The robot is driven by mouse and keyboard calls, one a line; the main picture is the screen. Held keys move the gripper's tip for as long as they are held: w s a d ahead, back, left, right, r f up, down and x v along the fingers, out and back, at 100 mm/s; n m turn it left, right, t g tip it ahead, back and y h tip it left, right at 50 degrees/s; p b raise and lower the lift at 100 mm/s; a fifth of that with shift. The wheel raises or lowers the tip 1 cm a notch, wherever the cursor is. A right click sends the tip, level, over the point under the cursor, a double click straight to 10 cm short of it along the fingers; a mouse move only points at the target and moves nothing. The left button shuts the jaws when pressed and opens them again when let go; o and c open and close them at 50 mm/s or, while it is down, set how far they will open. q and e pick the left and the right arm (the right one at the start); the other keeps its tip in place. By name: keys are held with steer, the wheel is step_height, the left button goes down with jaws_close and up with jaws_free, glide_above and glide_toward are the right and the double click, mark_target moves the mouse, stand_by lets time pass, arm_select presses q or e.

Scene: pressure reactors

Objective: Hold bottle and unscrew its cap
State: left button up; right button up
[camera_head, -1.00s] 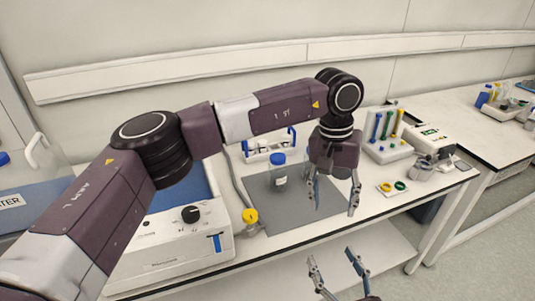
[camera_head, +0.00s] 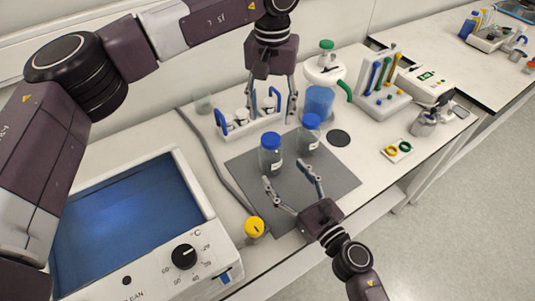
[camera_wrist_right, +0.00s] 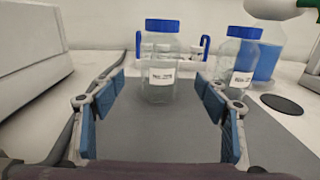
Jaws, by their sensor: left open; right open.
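Two clear bottles with blue screw caps stand upright on the grey mat (camera_head: 335,190). The nearer bottle (camera_head: 270,161) has its cap (camera_head: 270,140) on; it shows in the middle of the wrist view (camera_wrist_right: 160,85), with a white label. The second bottle (camera_head: 307,142) stands to its right and behind, also capped (camera_head: 311,121). My right gripper (camera_head: 284,174) is open and low over the mat, its fingers pointing at the nearer bottle. That bottle appears between the fingers, just beyond the tips. My left gripper (camera_head: 271,105) is open, pointing down above and behind the nearer bottle, empty.
A blue-handled rack (camera_head: 248,118) stands behind the bottles, partly behind my left gripper. A blue container (camera_head: 319,101) is behind the second bottle. A blue-basin heater (camera_head: 185,255) is at left, with a yellow-capped item (camera_head: 254,227) beside it. The mat's right part is clear.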

mark_target(277, 164)
steer(key=x, duration=0.6)
steer(key=shift+w+a, duration=0.1)
jaws_close()
arm_select(q)
steer(key=m, duration=0.4)
steer(key=shift+f, duration=0.15)
steer(key=shift+m, duration=0.3)
step_height(277, 164, down, 8)
steer(key=shift+r, duration=0.15)
